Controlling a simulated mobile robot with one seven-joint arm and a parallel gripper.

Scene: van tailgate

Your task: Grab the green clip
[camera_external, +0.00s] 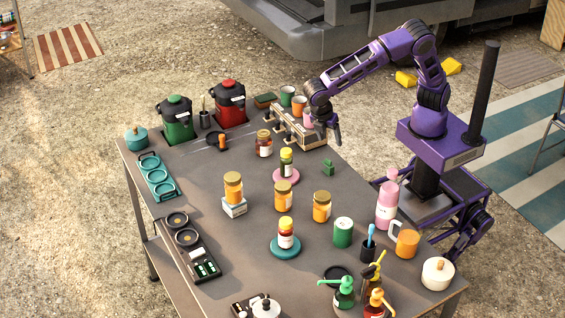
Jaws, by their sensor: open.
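A small green object (328,167), which looks like the green clip, lies on the dark table (190,265) right of the centre of its far half. It is small in this view, so its exact shape is hard to tell. My gripper (327,132) points down above the table, a little beyond the green clip in the picture and apart from it. Its jaws are open, and I see nothing held between them. Part of the gripper overlaps the wooden rack behind it.
A jar on a pink stand (286,177) is left of the clip. Several orange jars, including one (321,207), stand nearer the front. A pink bottle (387,203) is at the right. Bare tabletop surrounds the clip.

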